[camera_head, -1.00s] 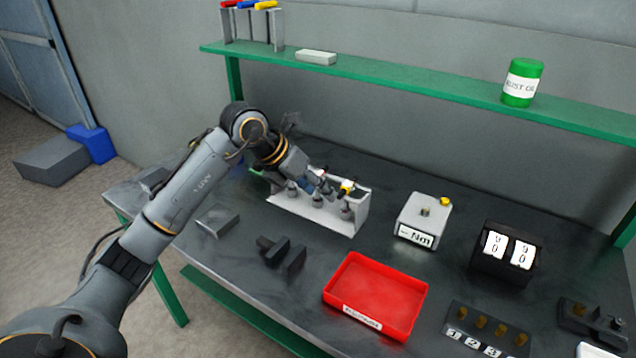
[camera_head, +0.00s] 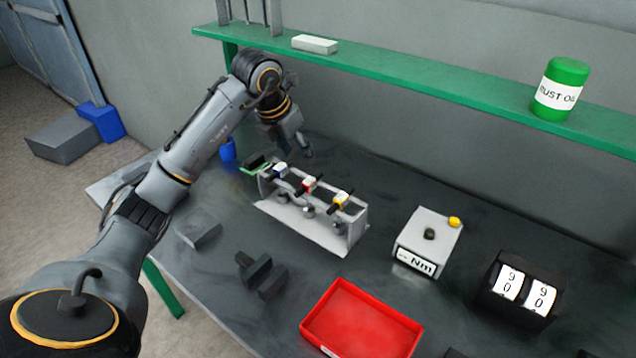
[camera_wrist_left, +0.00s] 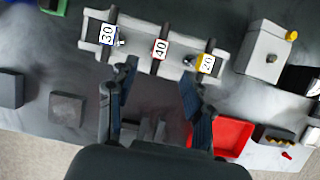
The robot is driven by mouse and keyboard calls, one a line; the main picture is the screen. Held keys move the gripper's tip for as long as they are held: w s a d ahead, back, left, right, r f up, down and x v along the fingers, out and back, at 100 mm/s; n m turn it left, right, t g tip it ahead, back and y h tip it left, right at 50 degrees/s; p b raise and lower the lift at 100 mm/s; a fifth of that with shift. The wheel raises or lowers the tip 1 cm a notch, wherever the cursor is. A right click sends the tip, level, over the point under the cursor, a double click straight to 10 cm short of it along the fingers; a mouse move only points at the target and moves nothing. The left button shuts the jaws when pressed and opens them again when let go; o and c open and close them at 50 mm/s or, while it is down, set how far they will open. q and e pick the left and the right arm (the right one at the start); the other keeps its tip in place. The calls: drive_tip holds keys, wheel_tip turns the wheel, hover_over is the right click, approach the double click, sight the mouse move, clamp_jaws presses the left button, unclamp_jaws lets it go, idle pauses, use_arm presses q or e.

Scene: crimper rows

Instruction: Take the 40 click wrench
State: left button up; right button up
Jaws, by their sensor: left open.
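A pale grey rack (camera_head: 335,236) on the dark bench holds three click wrenches side by side. The 40 wrench (camera_head: 308,185), with red around its label, is in the middle; its number reads clearly in the left wrist view (camera_wrist_left: 160,49). The 30 wrench (camera_wrist_left: 108,34), with blue, is at the left. A yellow-marked wrench (camera_wrist_left: 206,63) is at the right; its number is unclear. My left gripper (camera_head: 302,148) is open and empty, above and behind the rack's left part. In the wrist view its fingers (camera_wrist_left: 157,83) are spread either side of the 40 wrench's line. My right gripper is out of view.
Dark blocks (camera_head: 261,275) lie in front. A green shelf (camera_head: 420,80) with a green can (camera_head: 561,90) runs behind.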

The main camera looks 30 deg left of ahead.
sight(308, 181)
use_arm(q)
drive_tip(key=x, duration=0.3)
drive_tip(key=p+x, duration=0.1)
drive_tip(key=x, duration=0.3)
drive_tip(key=shift+s+d+f, duration=0.1)
drive_tip(key=shift+s+f, duration=0.05)
drive_tip(key=shift+f, duration=0.15)
drive_tip(key=shift+f+p, duration=0.2)
drive_tip(key=shift+p, duration=0.2)
drive_tip(key=p+x, duration=0.2)
drive_tip(key=x, duration=0.2)
drive_tip(key=shift+f, duration=0.4)
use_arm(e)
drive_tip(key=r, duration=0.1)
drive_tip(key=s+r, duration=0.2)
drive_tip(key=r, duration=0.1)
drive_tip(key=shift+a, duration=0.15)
use_arm(q)
drive_tip(key=shift+c, duration=1.1)
clamp_jaws()
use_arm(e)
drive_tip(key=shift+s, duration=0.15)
